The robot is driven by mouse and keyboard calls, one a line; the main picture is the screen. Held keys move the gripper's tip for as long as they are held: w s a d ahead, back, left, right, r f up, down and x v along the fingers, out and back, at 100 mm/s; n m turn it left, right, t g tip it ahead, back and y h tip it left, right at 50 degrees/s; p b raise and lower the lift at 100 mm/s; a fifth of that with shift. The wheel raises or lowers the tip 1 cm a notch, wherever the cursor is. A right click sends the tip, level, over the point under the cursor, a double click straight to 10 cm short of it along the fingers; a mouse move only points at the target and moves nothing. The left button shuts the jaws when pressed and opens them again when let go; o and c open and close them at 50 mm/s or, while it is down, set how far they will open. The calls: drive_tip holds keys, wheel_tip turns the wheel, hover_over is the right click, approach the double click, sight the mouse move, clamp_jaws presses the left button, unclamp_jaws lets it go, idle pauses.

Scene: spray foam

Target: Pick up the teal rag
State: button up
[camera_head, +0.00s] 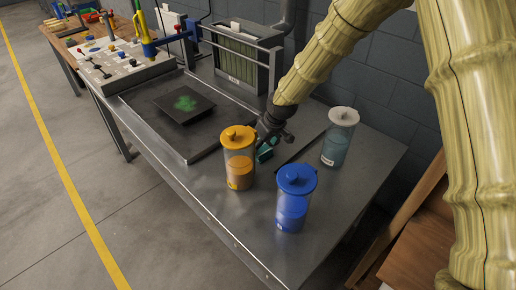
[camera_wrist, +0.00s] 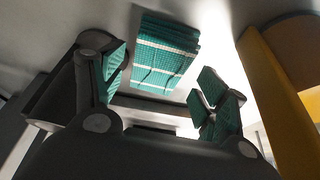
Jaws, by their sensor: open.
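The teal rag (camera_wrist: 166,52) is a folded cloth with pale stripes. In the wrist view it lies ahead of my gripper (camera_wrist: 164,82), between the lines of its two fingers and a little beyond their tips. The fingers stand apart with teal pads, and nothing is held between them. In the head view my gripper (camera_head: 268,140) is low over the metal table, behind the orange-lidded canister. A teal patch (camera_head: 265,153) shows just under it; I cannot tell there how much is rag and how much is finger pad.
The orange-lidded canister (camera_head: 239,160) stands close to my gripper, also at the right of the wrist view (camera_wrist: 275,85). A blue-lidded canister (camera_head: 293,205) and a white-lidded canister (camera_head: 339,140) stand nearby. A tray with a dark plate (camera_head: 170,105) lies left.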

drive_tip(key=shift+x, duration=1.35)
drive_tip(key=shift+c, duration=0.2)
drive_tip(key=c, duration=0.7)
wheel_tip(320, 180, up, 18)
drive_tip(key=shift+b, duration=1.25)
